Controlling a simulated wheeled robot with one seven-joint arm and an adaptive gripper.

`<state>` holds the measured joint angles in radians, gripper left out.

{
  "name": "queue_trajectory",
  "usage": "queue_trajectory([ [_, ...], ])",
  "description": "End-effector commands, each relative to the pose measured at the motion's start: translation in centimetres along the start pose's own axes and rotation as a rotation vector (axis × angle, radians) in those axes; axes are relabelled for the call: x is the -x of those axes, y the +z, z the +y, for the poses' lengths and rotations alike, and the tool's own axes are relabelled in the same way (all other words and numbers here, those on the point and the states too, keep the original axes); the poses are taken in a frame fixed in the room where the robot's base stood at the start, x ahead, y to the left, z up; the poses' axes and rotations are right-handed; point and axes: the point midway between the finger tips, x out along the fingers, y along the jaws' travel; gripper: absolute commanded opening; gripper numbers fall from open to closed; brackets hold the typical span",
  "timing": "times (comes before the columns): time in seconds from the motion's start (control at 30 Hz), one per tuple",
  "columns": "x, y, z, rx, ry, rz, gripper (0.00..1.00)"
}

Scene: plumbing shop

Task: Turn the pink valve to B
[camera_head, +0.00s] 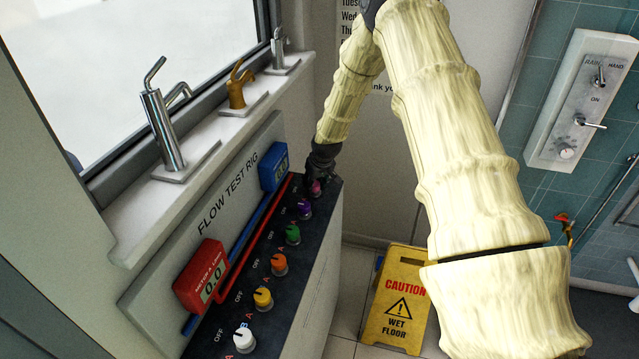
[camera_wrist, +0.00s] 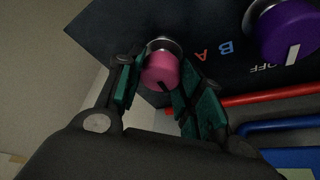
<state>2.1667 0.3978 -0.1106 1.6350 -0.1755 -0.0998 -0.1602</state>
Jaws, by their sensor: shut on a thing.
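The pink valve (camera_wrist: 160,70) is a round knob on a metal stem at the far end of the dark panel, between the fingers of my gripper (camera_wrist: 158,95) in the wrist view. The gripper is shut on it, with teal pads on both sides. A dark mark shows on the knob's lower edge. An orange "A" (camera_wrist: 201,55) and a blue "B" (camera_wrist: 226,46) are printed on the panel beside it. In the head view, a small part of the pink valve (camera_head: 315,188) shows below my gripper (camera_head: 316,176).
A purple valve (camera_head: 304,209) stands beside the pink one, then green (camera_head: 292,235), orange (camera_head: 279,265), yellow (camera_head: 263,299) and white (camera_head: 244,340) valves. Red and blue pipes run behind. A yellow wet-floor sign (camera_head: 396,305) stands on the floor to the right.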

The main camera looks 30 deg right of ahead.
Motion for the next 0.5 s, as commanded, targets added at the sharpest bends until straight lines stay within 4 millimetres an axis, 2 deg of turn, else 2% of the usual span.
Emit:
queue_trajectory([
  [0.03,-0.04,-0.14,0.53,-0.006,0.01,0.004,0.13],
  [0.27,-0.13,-0.18,0.46,-0.069,0.044,0.004,0.13],
  [0.5,-0.21,-0.2,0.19,-0.22,0.108,0.004,0.13],
])
